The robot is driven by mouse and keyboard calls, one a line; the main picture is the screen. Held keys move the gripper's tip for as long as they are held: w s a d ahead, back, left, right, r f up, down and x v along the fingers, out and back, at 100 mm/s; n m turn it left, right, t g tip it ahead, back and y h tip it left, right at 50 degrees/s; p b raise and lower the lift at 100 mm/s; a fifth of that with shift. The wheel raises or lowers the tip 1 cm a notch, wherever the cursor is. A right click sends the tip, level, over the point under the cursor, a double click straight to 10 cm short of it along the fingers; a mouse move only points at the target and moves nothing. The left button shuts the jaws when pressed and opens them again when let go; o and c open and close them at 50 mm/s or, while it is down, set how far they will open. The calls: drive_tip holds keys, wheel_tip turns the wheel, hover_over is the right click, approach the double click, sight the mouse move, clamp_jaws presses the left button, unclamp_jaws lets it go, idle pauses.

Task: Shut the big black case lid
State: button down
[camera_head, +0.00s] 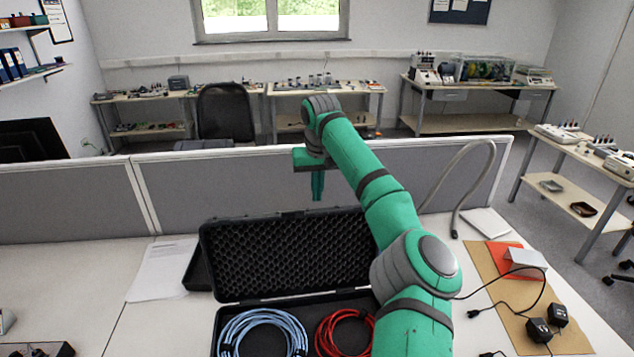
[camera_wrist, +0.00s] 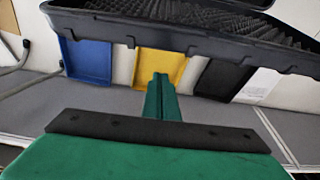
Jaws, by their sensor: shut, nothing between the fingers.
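The big black case stands open on the white desk. Its lid (camera_head: 285,252) is raised and leans back, with its foam-lined inside facing my head camera. The case base (camera_head: 262,343) holds a coiled blue cable (camera_head: 262,335) and a coiled red cable (camera_head: 345,335). My gripper (camera_head: 317,196) is shut and empty, pointing down above and behind the lid's top edge, apart from it in the picture. In the wrist view my closed fingers (camera_wrist: 160,82) show below the lid's rim (camera_wrist: 175,36), with a visible gap. My arm hides the right end of the lid and base.
Blue (camera_wrist: 88,60), yellow (camera_wrist: 160,68) and black (camera_wrist: 222,78) trays lie behind the lid. A grey partition (camera_head: 240,180) closes the desk's back. Paper (camera_head: 163,270) lies left; a brown board (camera_head: 500,290) with adapters and cables lies right.

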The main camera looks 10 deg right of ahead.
drive_tip(key=shift+s+d+r, duration=0.1)
drive_tip(key=shift+s+r, duration=0.1)
drive_tip(key=shift+s, duration=1.3)
